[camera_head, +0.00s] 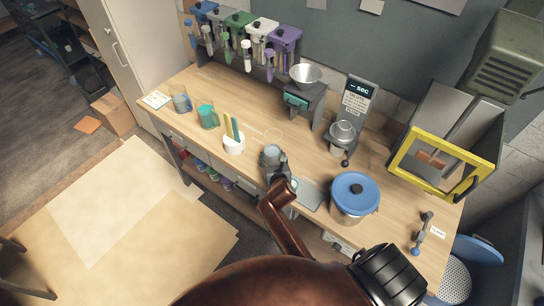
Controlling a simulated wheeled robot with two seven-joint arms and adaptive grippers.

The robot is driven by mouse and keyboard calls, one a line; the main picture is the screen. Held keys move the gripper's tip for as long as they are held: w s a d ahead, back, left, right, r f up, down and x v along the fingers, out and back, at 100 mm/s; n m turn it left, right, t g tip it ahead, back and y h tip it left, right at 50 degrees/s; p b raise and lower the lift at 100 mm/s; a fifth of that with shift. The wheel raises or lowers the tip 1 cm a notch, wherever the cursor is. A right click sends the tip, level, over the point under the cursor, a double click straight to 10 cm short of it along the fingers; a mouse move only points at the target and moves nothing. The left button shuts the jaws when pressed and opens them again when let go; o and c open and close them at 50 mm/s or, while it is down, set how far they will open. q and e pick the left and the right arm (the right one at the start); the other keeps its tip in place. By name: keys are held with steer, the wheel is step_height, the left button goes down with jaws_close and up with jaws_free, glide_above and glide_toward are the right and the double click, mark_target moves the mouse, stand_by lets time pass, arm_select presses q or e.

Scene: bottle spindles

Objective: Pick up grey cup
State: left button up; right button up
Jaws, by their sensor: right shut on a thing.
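The grey cup (271,153) is near the front edge of the wooden workbench, in the middle of the camera_head view. My right gripper (280,165) is shut on it, its dark fingers at the cup's right and near side. The cup looks upright; its lower part is hidden by the gripper. I cannot tell whether its base touches the bench. My left gripper is not in view.
A white container with utensils (234,145) stands just left of the cup. A teal mug (207,115) and a grey-blue mug (181,102) stand farther left. A blue-lidded pot (354,195) is to the right. Bare wood (262,110) lies behind the cup.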

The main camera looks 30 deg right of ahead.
mark_target(271, 146)
steer(key=shift+c, duration=0.8)
steer(key=shift+r, duration=0.1)
steer(key=shift+r, duration=0.45)
step_height(271, 146, up, 3)
steer(key=shift+f+p, duration=0.1)
steer(key=shift+p, duration=0.3)
steer(key=s+a+r+p, duration=0.1)
steer(key=s+a+r, duration=0.8)
steer(key=s, duration=0.1)
steer(key=shift+s+p, duration=0.35)
steer(key=shift+s, duration=0.05)
